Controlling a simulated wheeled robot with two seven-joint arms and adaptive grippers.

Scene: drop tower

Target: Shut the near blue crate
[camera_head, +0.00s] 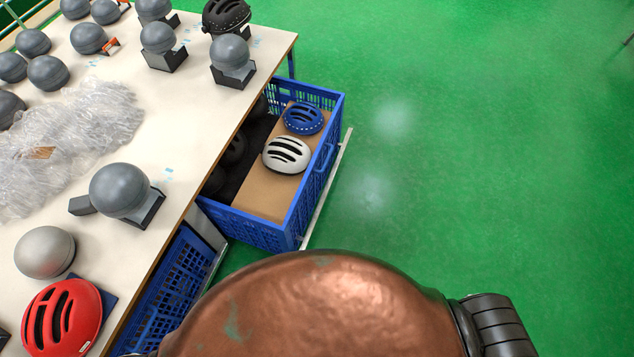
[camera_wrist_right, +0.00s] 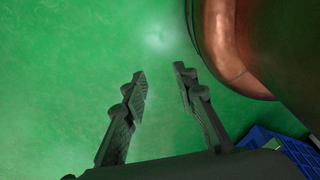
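A blue lattice crate (camera_head: 165,295) shows below the table edge at lower left in the head view. Its lower part is hidden behind my copper body, and I cannot tell how far it stands out. A second blue crate (camera_head: 332,150), farther away, is pulled out from under the table. It holds a blue helmet (camera_head: 303,118) and a white helmet (camera_head: 286,154) on cardboard. My right gripper (camera_wrist_right: 160,75) is open and empty over the green floor in the wrist view. Part of a blue crate (camera_wrist_right: 262,137) shows there at lower right; I cannot tell which. My left gripper is not in view.
The white table (camera_head: 190,130) carries grey head forms on stands, clear plastic wrap (camera_head: 75,135), a red helmet (camera_head: 62,318) and a black helmet (camera_head: 226,16). A pale rail (camera_head: 325,190) runs beside the farther crate. The green floor (camera_head: 480,150) on the right is clear.

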